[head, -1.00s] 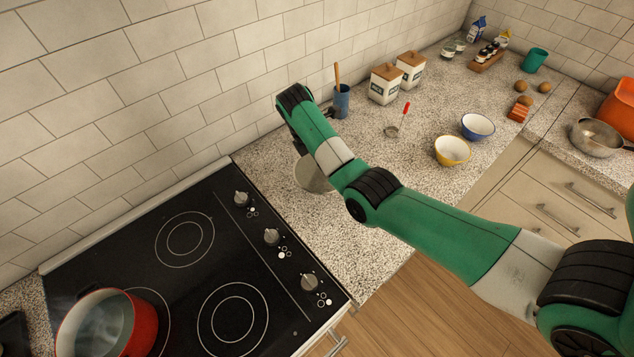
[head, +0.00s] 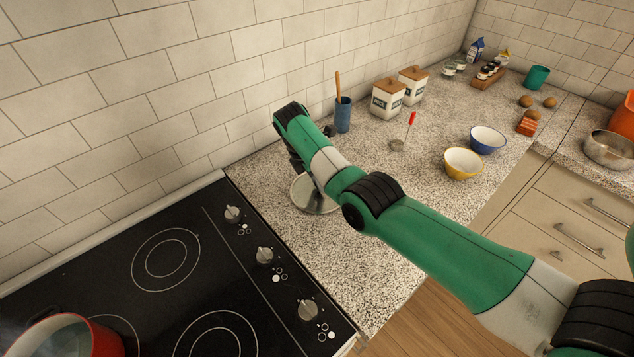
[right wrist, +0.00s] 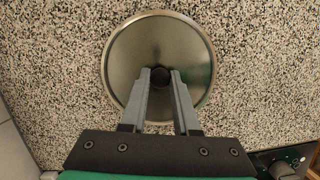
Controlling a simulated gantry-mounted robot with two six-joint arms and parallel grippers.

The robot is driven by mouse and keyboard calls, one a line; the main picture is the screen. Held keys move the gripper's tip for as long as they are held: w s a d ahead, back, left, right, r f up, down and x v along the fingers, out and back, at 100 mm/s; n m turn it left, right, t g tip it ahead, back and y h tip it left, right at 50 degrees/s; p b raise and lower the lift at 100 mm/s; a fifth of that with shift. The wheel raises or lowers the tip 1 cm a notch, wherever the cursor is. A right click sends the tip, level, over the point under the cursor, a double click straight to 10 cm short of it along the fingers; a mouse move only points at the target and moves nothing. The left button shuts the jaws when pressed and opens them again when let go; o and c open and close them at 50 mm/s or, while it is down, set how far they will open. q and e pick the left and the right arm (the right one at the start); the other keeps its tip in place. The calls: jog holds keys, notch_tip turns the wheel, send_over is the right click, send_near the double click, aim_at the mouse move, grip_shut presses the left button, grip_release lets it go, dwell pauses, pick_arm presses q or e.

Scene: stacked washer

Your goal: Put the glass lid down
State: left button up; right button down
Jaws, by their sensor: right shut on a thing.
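The round glass lid (head: 312,200) with a pale metal rim is at the counter right of the stove, partly hidden by my right arm. In the right wrist view the lid (right wrist: 160,42) lies flat-looking over the speckled counter. My right gripper (right wrist: 160,76) is shut on the lid's dark knob (right wrist: 159,77), one finger on each side. In the head view the right gripper (head: 296,160) is mostly hidden behind its own wrist. I cannot tell whether the lid touches the counter. My left gripper is not in view.
The black stove (head: 120,270) carries a red pot (head: 70,335) at the lower left. A blue utensil cup (head: 343,115), canisters (head: 388,98), a red-handled utensil (head: 405,132) and bowls (head: 463,163) stand farther right. Speckled counter (head: 375,270) in front of the lid is clear.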

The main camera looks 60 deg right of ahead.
aim_at(307, 194)
jog(key=shift+f, duration=0.2)
jog(key=c, duration=0.7)
grip_release()
jog(key=shift+r, duration=0.1)
jog(key=shift+o, duration=0.2)
jog(key=shift+r, duration=0.2)
jog(key=p+v, duration=0.3)
jog(key=v, duration=0.8)
jog(key=shift+r, duration=0.4)
jog(key=shift+w, duration=0.15)
